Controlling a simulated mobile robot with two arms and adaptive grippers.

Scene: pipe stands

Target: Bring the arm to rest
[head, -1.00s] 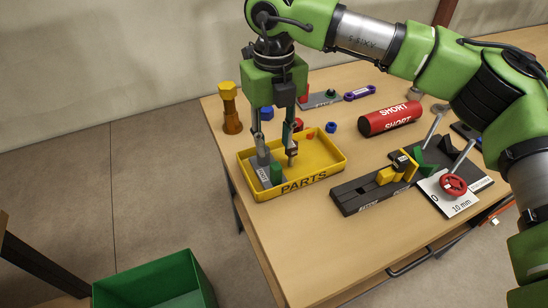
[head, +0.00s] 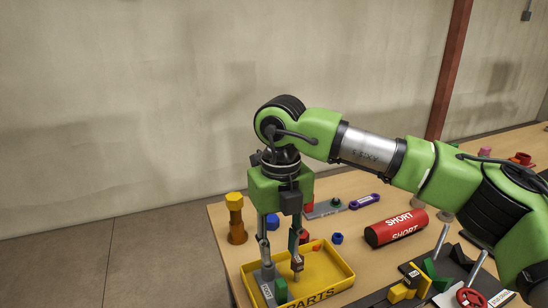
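My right arm, green with a grey link, reaches in from the right. My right gripper (head: 281,264) points down at the yellow parts tray (head: 342,269), its two fingers spread apart with nothing seen between them. The fingertips are over or inside the tray; their exact height is hard to tell. A grey piece (head: 266,288) and a green block (head: 281,290) lie in the tray by the left finger, partly hidden. A small red piece (head: 316,248) is in the tray's far part. My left gripper is out of view.
A yellow and brown bolt-like piece (head: 236,220) stands left of the tray on the wooden table (head: 225,262). A red cylinder marked SHORT (head: 396,228) lies to the right. A black fixture with yellow and green blocks (head: 425,277) stands front right.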

